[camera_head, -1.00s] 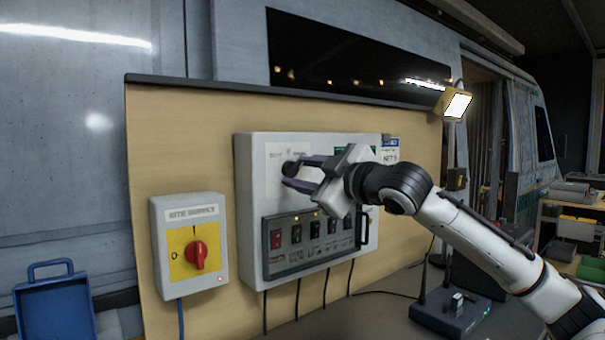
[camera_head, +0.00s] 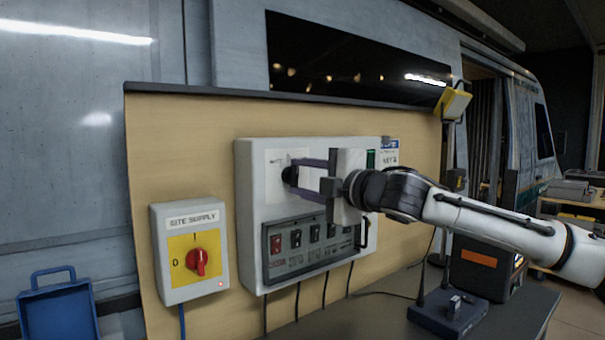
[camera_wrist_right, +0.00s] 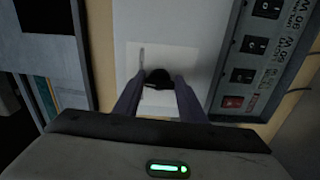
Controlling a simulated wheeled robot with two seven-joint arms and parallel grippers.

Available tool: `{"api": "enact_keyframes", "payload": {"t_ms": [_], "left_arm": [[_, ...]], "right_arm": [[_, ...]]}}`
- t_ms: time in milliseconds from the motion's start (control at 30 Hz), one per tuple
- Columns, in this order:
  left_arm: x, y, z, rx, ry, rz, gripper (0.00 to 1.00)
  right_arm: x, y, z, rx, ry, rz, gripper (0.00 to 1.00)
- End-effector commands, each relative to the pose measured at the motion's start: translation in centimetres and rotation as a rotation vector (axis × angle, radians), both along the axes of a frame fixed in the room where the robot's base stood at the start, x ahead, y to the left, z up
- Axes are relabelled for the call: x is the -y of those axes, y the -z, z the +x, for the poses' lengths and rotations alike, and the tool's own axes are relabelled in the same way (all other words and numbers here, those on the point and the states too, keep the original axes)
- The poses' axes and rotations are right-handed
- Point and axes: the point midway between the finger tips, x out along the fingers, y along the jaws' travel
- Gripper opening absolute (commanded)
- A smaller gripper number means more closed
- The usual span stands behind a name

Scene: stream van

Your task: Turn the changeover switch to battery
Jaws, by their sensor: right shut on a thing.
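The changeover switch is a black knob (camera_head: 290,174) on a white label plate, high on the white panel box (camera_head: 247,205). My right gripper (camera_head: 301,178) reaches in from the right and is shut on the knob. In the right wrist view the black knob (camera_wrist_right: 159,77) sits between the two purple-grey fingers (camera_wrist_right: 158,95). The label lettering is too small to read, and part of the plate is hidden by the fingers. My left gripper is not in view.
Below the knob is a dark row of rocker switches (camera_head: 315,243). Left of the box is a site supply box (camera_head: 178,290) with a red rotary knob (camera_head: 197,262). A blue case (camera_head: 60,310) stands at lower left. A radio base (camera_head: 447,316) sits on the bench.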

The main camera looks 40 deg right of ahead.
Motion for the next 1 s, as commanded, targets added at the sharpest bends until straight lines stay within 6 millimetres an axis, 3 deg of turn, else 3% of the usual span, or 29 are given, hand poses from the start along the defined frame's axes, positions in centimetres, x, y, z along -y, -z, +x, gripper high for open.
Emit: {"api": "enact_keyframes", "payload": {"t_ms": [200, 600, 1000], "left_arm": [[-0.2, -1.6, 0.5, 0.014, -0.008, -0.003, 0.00], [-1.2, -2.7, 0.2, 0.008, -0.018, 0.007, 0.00], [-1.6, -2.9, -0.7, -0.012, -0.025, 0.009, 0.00]], "right_arm": [[0.0, -0.3, 0.0, -0.027, 0.000, -0.209, 0.15], [-0.1, -0.4, 0.0, -0.066, -0.001, -0.567, 0.15], [-0.2, -0.4, 0.0, -0.091, -0.001, -0.796, 0.15]]}}
